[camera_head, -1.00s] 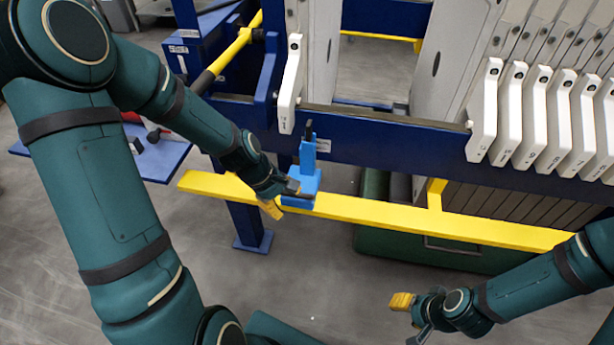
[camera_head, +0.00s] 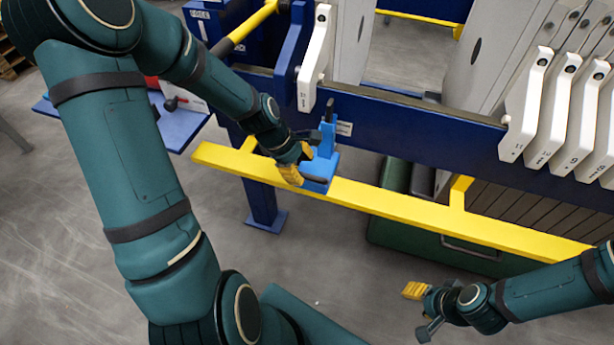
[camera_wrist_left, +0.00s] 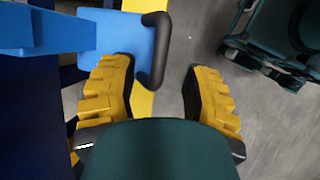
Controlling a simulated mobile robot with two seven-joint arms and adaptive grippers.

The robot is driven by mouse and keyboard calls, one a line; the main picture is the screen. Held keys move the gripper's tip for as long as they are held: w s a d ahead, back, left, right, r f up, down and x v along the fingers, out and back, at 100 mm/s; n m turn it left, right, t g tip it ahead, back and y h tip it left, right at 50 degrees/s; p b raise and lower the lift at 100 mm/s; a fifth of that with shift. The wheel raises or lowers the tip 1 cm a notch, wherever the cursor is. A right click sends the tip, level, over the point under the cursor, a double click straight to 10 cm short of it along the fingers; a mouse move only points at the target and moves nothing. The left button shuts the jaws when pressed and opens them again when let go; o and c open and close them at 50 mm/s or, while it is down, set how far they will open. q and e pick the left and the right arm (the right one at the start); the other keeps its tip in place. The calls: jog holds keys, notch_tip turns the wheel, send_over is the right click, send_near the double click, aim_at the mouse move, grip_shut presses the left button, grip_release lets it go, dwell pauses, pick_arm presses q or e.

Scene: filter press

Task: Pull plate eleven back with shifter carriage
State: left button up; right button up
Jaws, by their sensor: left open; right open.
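The blue shifter carriage (camera_head: 320,164) sits on the yellow rail, with an upright blue post and a dark handle. The handle also shows as a black bent bar (camera_wrist_left: 157,50) in the left wrist view. My left gripper (camera_head: 297,163) is open beside the carriage's left side. Its yellow fingers (camera_wrist_left: 160,95) are spread, and the handle's end lies near the left fingertip, not clamped. A white plate (camera_head: 316,62) hangs alone at the left, above the carriage. More plates (camera_head: 524,108) stand at the right. Their small numbers are hard to read. My right gripper (camera_head: 420,310) is open and empty, low at the right.
The yellow rail (camera_head: 400,205) runs along the front of the blue press frame (camera_head: 420,135). A green container (camera_head: 440,240) stands under the frame. A blue shelf (camera_head: 180,125) juts out at the left. The floor in front is clear.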

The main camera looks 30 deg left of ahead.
aim_at(307, 176)
pick_arm(q)
jog(key=shift+b+x, duration=0.35)
jog(key=shift+x, duration=1.5)
jog(key=shift+c, duration=0.5)
grip_shut()
